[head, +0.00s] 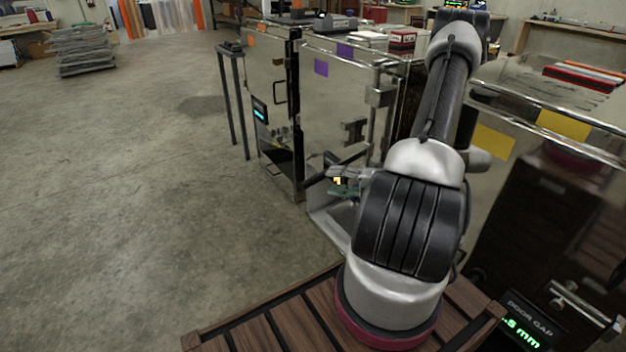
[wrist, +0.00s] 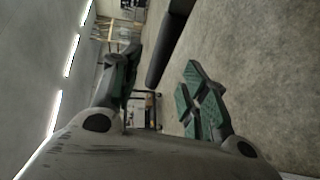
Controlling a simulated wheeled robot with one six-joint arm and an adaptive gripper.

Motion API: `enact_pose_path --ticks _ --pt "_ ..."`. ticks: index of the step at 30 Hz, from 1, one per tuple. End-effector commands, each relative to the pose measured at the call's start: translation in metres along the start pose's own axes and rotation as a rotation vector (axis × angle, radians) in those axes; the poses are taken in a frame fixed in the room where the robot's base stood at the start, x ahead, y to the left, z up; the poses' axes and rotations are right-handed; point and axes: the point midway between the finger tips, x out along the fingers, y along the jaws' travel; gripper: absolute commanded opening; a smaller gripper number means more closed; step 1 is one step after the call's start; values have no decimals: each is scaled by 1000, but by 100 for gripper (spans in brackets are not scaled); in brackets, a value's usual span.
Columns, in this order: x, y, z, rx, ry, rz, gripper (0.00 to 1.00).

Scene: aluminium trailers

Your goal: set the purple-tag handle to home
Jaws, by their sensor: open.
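Purple tags mark the top of a shiny metal trailer door, one on its face (head: 321,67) and one on the top edge. A dark bar-shaped handle (head: 316,181) sticks out low in front of this door, slanting up to the right. My gripper (head: 343,186), with green finger pads, is open right beside it. In the wrist view the two fingers (wrist: 158,92) stand wide apart. A black bar (wrist: 170,42), which looks like the handle's grip, lies between them in the picture. I cannot tell its depth or whether it touches. My arm hides part of the door.
An orange-tag unit (head: 268,95) with a small display stands to the left. A yellow-tag unit (head: 495,141) is at the right. A door-gap display (head: 522,325) sits at the lower right. The concrete floor (head: 130,190) at left is clear.

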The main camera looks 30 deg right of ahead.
Motion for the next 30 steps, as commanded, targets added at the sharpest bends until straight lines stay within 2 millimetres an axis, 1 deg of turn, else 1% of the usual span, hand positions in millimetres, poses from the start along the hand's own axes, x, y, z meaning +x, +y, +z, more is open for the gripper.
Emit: enact_pose_path --ticks 9,12,16,23,24,26,30 --pt "52 0 -2 0 5 -2 44" --pt "64 0 -1 -1 5 -2 44" --pt "72 0 -1 -2 4 -2 44" --pt "73 0 -1 -2 3 -2 44" --pt "73 0 -1 -2 3 -2 42" --pt "73 0 -1 -2 3 -2 32" --pt "73 0 -1 -2 3 -2 6"
